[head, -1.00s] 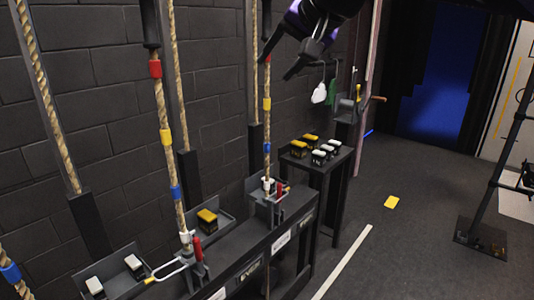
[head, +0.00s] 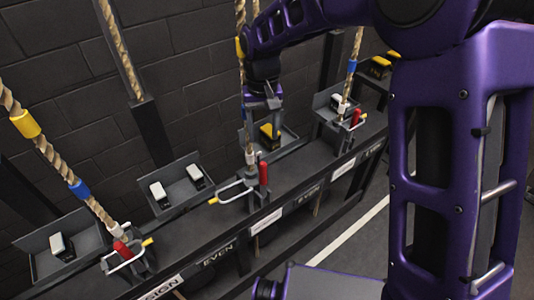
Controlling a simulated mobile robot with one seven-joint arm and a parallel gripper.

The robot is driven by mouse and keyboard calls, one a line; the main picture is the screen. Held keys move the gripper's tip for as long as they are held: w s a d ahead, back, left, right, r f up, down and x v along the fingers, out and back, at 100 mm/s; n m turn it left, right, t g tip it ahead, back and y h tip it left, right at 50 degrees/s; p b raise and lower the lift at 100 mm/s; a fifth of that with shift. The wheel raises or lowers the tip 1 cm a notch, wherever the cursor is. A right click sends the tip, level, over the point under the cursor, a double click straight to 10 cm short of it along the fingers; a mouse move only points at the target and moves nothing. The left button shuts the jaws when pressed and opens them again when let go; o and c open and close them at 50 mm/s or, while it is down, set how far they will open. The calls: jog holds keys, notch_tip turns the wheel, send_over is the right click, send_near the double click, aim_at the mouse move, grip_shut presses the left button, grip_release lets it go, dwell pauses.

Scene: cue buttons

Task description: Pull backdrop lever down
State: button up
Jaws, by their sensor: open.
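Three red-handled levers stand on a dark rail, each at a rope lock. The middle red lever (head: 263,173) is upright. The right red lever (head: 355,118) is roughly upright. The left red lever (head: 122,250) leans over. I cannot tell from the labels which one is the backdrop lever. My gripper (head: 264,104) is open and appears empty, pointing down by the middle rope, above the middle lever and apart from it. The middle rope is partly hidden behind my gripper and arm.
Trays with white-topped blocks (head: 160,195) and a yellow-topped block (head: 269,136) sit behind the rail. Rail labels include "EVEN" (head: 218,255) and a partly visible "SIGN" (head: 162,287). Ropes and posts rise along the brick wall (head: 180,60). My purple arm covers the right side.

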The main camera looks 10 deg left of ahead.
aim_at(263, 173)
notch_tip(263, 173, down, 16)
jog(key=shift+s+a+r+b, duration=0.1)
jog(key=shift+b, duration=0.2)
grip_shut()
dwell(1.4)
